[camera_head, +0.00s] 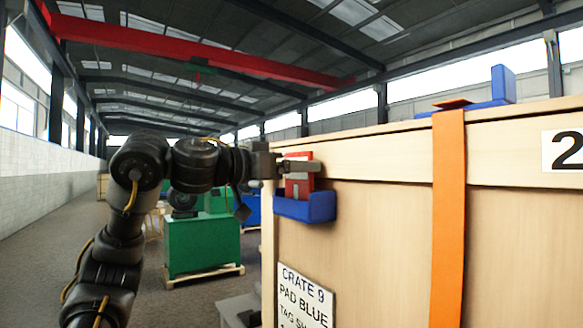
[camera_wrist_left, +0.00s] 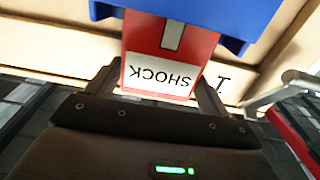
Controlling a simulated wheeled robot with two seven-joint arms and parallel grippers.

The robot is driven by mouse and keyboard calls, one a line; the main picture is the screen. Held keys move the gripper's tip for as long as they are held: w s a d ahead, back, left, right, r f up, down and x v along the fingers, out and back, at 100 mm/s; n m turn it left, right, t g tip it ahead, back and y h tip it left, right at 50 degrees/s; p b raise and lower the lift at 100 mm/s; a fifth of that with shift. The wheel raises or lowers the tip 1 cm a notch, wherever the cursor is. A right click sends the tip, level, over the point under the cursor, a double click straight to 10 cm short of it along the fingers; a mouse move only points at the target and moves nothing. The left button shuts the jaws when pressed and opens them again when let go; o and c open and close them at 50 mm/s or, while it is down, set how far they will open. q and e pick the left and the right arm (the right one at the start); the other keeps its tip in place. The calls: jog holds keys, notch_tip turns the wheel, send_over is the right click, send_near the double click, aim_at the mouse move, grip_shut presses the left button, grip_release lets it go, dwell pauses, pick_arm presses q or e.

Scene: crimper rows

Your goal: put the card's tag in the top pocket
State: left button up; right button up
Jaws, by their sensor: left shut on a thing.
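The red tag (camera_head: 298,187), marked SHOCK in the left wrist view (camera_wrist_left: 160,78), is upright between the fingers of my left gripper (camera_head: 302,167). In the left wrist view my left gripper (camera_wrist_left: 157,88) is shut on it by its sides. A blue pocket (camera_head: 307,207) is fixed high on the crate's corner, and it also fills the top of the wrist view (camera_wrist_left: 200,12). The tag's lower end is hidden at the pocket; I cannot tell how deep it sits. The card (camera_head: 305,297) reads CRATE 9, PAD BLUE, TAG SH, then is cut off. My right gripper is out of view.
The wooden crate (camera_head: 380,225) fills the right side. An orange strap (camera_head: 448,210) runs down its face, and a blue bracket-like piece (camera_head: 500,85) lies on top. A green box (camera_head: 203,243) stands on a pallet behind my arm. The aisle floor at left is open.

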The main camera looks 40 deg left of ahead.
pick_arm(q)
jog(key=shift+f+b, duration=0.35)
jog(key=shift+f, duration=0.1)
jog(key=o, duration=1.1)
jog(key=shift+s, duration=0.25)
jog(key=b+v, duration=0.1)
jog(key=v, duration=0.9)
jog(key=shift+s+a, duration=0.1)
